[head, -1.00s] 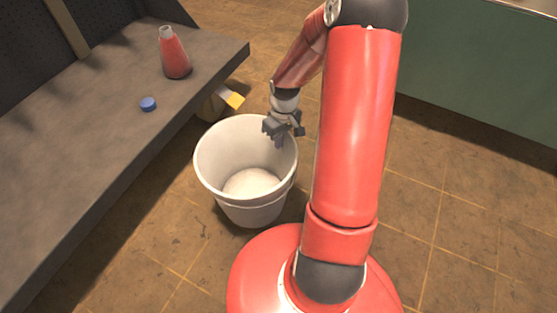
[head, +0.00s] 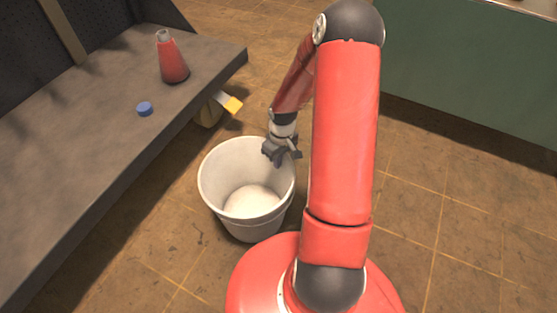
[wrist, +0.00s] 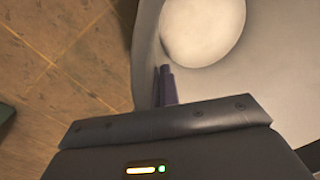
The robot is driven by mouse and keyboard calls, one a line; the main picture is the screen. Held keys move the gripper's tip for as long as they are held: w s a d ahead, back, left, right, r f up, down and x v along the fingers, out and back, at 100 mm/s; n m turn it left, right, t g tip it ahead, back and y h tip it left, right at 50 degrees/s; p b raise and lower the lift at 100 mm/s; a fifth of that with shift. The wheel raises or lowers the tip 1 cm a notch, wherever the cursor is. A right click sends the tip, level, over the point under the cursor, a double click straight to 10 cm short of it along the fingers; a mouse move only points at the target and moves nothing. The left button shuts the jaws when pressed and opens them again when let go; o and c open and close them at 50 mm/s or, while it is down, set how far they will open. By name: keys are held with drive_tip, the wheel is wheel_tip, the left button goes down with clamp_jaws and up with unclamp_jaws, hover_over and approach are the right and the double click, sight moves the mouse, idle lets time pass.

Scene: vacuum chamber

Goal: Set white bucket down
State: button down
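The white bucket (head: 222,168) is upright and empty-looking, close in front of my red base and beside the grey bench. My gripper (head: 280,158) is at the bucket's far right rim, shut on it, with a fingertip reaching inside. In the wrist view the bucket wall (wrist: 225,75) fills the right side, and a dark purple finger (wrist: 165,85) lies against its inner side. The other finger is hidden. I cannot tell whether the bucket's bottom touches the floor.
The grey bench (head: 85,130) on the left bears a red conical flask (head: 173,62) and a small blue cap (head: 145,109). A yellow-ended object (head: 232,105) shows beneath the bench edge. A green cabinet (head: 470,75) stands at the back right. The tiled floor (head: 460,220) on the right is clear.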

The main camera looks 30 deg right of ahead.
drive_tip(key=c, duration=1.6)
unclamp_jaws()
drive_tip(key=shift+f, duration=0.1)
drive_tip(key=shift+c, duration=0.2)
wheel_tip(320, 180, up, 13)
drive_tip(key=p, duration=0.3)
drive_tip(key=s+a+r+m+t+h, duration=0.1)
drive_tip(key=s+a+r, duration=0.2)
drive_tip(key=r, duration=0.6)
drive_tip(key=s+a+r+m+t+h, duration=0.1)
drive_tip(key=s+a+r+t, duration=0.2)
drive_tip(key=r, duration=0.5)
drive_tip(key=s+a+r+t, duration=0.1)
drive_tip(key=s+a+r, duration=0.2)
drive_tip(key=s, duration=0.3)
drive_tip(key=s+a+r+m+y, duration=0.1)
drive_tip(key=s+a+r, duration=0.1)
drive_tip(key=s+r, duration=0.2)
drive_tip(key=shift+s+a+r+t, duration=0.15)
drive_tip(key=shift+s+a+t, duration=0.25)
drive_tip(key=shift+s, duration=0.8)
